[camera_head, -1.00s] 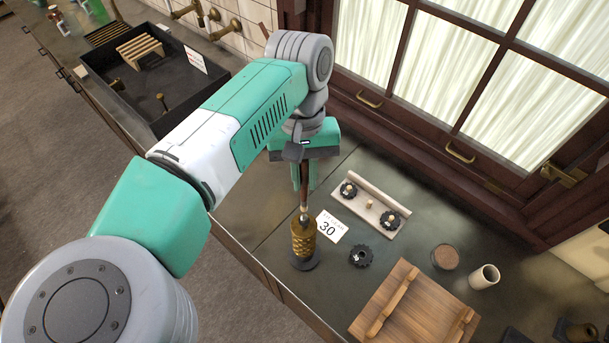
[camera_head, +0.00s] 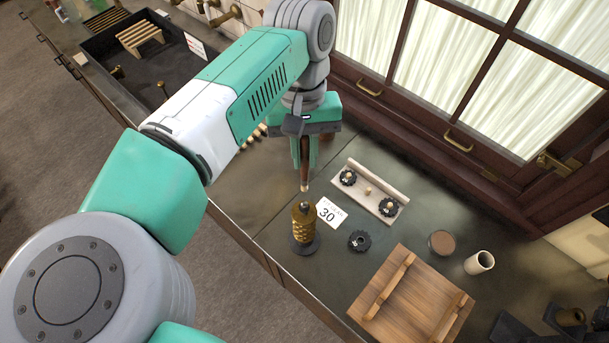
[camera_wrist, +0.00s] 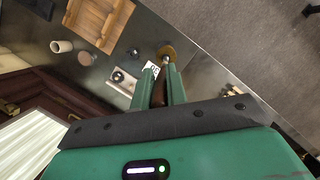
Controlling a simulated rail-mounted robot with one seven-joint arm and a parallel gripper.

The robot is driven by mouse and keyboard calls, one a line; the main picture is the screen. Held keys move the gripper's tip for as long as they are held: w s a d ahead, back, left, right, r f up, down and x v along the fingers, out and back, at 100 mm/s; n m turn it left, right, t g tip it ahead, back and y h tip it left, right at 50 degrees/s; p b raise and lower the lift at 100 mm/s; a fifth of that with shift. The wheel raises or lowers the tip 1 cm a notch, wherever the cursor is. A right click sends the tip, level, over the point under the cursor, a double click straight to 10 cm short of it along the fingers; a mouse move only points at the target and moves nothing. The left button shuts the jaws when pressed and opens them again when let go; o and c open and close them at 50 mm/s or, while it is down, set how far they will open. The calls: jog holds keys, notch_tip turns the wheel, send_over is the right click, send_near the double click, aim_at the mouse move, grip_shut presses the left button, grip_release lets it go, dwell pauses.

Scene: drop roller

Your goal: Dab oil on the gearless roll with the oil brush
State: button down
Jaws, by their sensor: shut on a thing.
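My gripper (camera_head: 304,165) is shut on the oil brush (camera_head: 304,178), which hangs tip down with a dark brown handle and a pale tip. The brass roll (camera_head: 304,228) stands upright on a dark round base, with no gear visible on it. The brush tip is just above the roll's top, with a small gap in the head view. In the wrist view the brush handle (camera_wrist: 158,92) sits between the fingers, and the brass roll (camera_wrist: 180,52) shows beyond the tip. Exact contact there cannot be told.
A card marked 30 (camera_head: 329,212) lies beside the roll. A pale wooden rack (camera_head: 368,191) holds two black gears; another black gear (camera_head: 359,241) lies loose. A wooden board with handles (camera_head: 413,300), a round brown-topped container (camera_head: 442,243) and a pale cup (camera_head: 479,263) stand to the right.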

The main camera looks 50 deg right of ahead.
aim_at(304, 175)
jog(key=shift+f+b, duration=2)
jog(key=shift+f, duration=1.05)
jog(key=shift+f+b, duration=0.3)
jog(key=shift+f, duration=0.1)
